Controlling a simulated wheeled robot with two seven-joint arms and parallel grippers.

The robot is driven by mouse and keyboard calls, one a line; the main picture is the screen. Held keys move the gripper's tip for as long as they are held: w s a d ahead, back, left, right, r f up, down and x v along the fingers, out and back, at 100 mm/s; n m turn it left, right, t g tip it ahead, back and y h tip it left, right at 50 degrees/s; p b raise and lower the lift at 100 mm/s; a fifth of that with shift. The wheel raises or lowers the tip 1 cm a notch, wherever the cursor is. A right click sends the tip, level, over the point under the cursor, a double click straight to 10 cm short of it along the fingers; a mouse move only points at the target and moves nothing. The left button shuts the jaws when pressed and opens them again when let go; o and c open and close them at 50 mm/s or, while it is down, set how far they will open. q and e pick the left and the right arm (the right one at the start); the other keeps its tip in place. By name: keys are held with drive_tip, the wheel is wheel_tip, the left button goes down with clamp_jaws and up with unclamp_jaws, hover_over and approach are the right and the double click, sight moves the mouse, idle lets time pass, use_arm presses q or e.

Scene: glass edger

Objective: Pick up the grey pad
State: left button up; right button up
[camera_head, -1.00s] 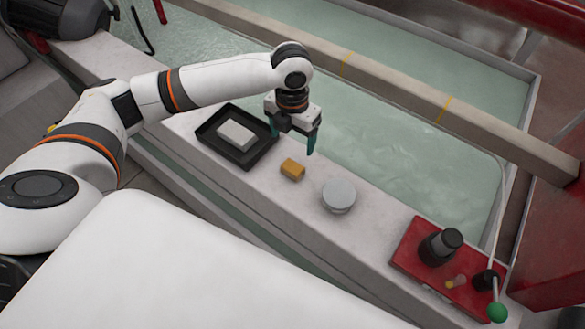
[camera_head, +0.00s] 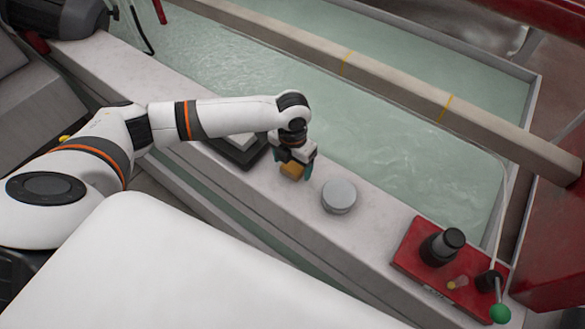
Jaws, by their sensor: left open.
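A round grey disc-shaped piece (camera_head: 339,194) sits on the pale ledge, just right of my left gripper. A light grey rectangular block (camera_head: 241,141) lies in the black tray, mostly hidden by my left arm. I cannot tell for sure which of the two is the grey pad. My left gripper (camera_head: 292,170) is open, pointing down over a small yellow-orange block (camera_head: 291,171). Its teal fingers stand to either side of that block in this view; whether they touch it I cannot tell. My right gripper is out of view.
The black tray (camera_head: 247,163) stands left of the gripper on the ledge (camera_head: 375,229). A red plate (camera_head: 412,259) with a dark knob (camera_head: 441,246) and a green-tipped lever (camera_head: 500,312) is at the right. A water-filled trough (camera_head: 420,150) lies behind the ledge.

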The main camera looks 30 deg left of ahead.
use_arm(q)
drive_tip(key=shift+f, duration=0.15)
drive_tip(key=shift+c, duration=0.3)
drive_tip(key=c, duration=1)
wheel_tip(320, 180, up, 10)
wheel_tip(320, 180, up, 7)
drive_tip(key=n+p, duration=0.4)
drive_tip(key=n, duration=1.4)
hover_over(292, 166)
drive_tip(key=s+d, duration=0.2)
drive_tip(key=s, duration=0.2)
drive_tip(key=s+d+r+n+p, duration=0.1)
drive_tip(key=s+r+n, duration=0.1)
drive_tip(key=n, duration=0.7)
drive_tip(key=s+r+n+p, duration=0.1)
drive_tip(key=s+r+n, duration=0.1)
drive_tip(key=n, duration=0.8)
drive_tip(key=shift+s+d+r+n, duration=0.3)
drive_tip(key=shift+s+d+r, duration=0.05)
drive_tip(key=shift+r, duration=0.55)
